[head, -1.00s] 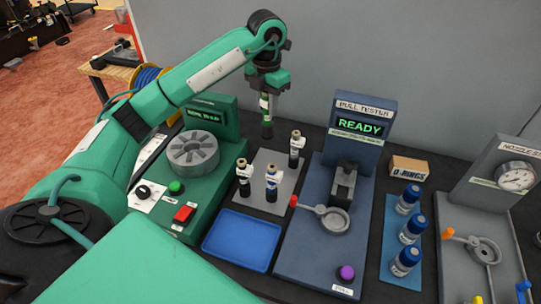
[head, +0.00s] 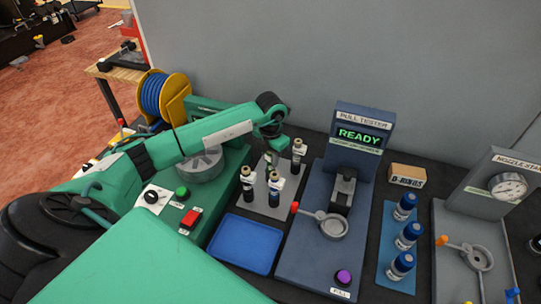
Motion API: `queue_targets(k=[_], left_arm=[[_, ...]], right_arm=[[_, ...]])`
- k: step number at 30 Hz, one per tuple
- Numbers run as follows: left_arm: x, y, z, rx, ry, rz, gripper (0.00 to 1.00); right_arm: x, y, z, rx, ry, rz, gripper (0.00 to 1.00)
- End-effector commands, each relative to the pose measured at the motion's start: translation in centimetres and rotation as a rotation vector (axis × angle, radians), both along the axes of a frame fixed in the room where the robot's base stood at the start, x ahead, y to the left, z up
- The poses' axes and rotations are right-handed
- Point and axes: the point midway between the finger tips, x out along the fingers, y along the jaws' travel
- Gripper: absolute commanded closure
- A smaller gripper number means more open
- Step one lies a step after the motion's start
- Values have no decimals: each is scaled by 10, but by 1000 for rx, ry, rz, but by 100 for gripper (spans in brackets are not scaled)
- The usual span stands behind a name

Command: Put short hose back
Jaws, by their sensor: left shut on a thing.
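The short hose (head: 268,168), a dark upright piece with a pale band, is in my left gripper (head: 271,151), which is shut on its upper part. It is at the back left of the grey mat (head: 290,204); I cannot tell whether its foot touches the mat. Three similar upright pieces stand on the mat: one at the back right (head: 298,155), one at the front left (head: 248,186) and one at the front middle (head: 274,189). My left forearm comes in from the left, over the green machine. My right gripper is not in view.
A blue tray (head: 244,245) lies in front of the mat, empty. The pull tester (head: 355,150), reading READY, stands to the right. The green machine with its grey drum (head: 203,172) is to the left. Blue-capped bottles (head: 408,236) and the nozzle station (head: 465,225) are farther right.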

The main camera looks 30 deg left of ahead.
Motion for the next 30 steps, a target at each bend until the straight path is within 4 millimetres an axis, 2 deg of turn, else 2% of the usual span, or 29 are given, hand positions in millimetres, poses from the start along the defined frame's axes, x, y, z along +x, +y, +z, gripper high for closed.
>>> queue_targets(k=[12,13,15,16,27,30], left_arm=[[1,1,-10,1,-3,0,100],[0,1,-9,1,-2,0,69],[0,1,-8,1,-1,0,55],[0,1,-8,1,-1,0,53],[0,1,-4,1,-2,0,53],[2,0,8,1,-6,-1,53]], right_arm=[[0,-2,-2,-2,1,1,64],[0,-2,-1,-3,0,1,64],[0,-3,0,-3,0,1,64],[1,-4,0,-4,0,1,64],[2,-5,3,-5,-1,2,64],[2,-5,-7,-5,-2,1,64]])
